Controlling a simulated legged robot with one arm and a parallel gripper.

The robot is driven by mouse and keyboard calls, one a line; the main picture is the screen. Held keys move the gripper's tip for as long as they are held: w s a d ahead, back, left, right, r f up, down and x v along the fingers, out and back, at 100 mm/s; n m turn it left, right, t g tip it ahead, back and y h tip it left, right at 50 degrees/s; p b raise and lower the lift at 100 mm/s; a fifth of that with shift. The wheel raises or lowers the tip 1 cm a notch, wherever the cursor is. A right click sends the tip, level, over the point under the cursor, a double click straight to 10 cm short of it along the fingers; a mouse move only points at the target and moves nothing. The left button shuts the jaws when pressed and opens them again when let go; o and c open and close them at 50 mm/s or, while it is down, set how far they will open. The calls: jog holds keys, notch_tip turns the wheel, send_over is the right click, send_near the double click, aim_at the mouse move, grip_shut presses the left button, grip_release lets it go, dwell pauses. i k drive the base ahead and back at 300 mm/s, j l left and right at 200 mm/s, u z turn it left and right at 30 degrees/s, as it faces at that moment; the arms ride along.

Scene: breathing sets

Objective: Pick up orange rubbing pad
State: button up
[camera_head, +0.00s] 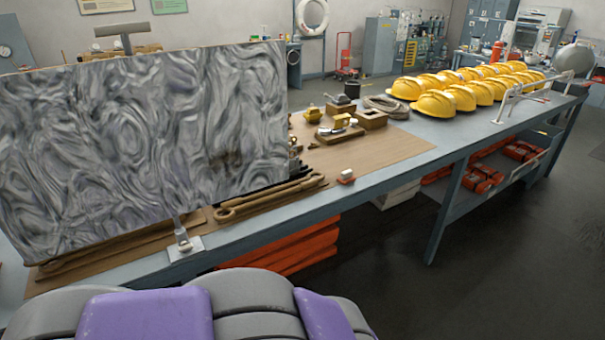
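A small block with a white top and an orange-red part (346,177) sits near the front edge of the workbench, just right of the long brown tools. It looks like the orange rubbing pad, but it is too small to be sure. It stands upright and nothing touches it. My gripper is not in view. Purple and grey rounded parts at the bottom of the picture appear to be my own body.
A large grey swirled panel (140,145) stands on the left of the workbench (400,165), held by a metal bracket (184,243). Long brown tools (270,200) lie beside it. Yellow helmets (435,103) fill the right end. Orange cases (483,180) lie below. Dark floor (370,270) is clear in front.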

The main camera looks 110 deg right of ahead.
aim_at(346, 176)
jog(key=z, duration=1)
jog(key=j+z, duration=0.1)
jog(key=z, duration=1.45)
jog(key=k+z, duration=0.1)
jog(key=z, duration=1.4)
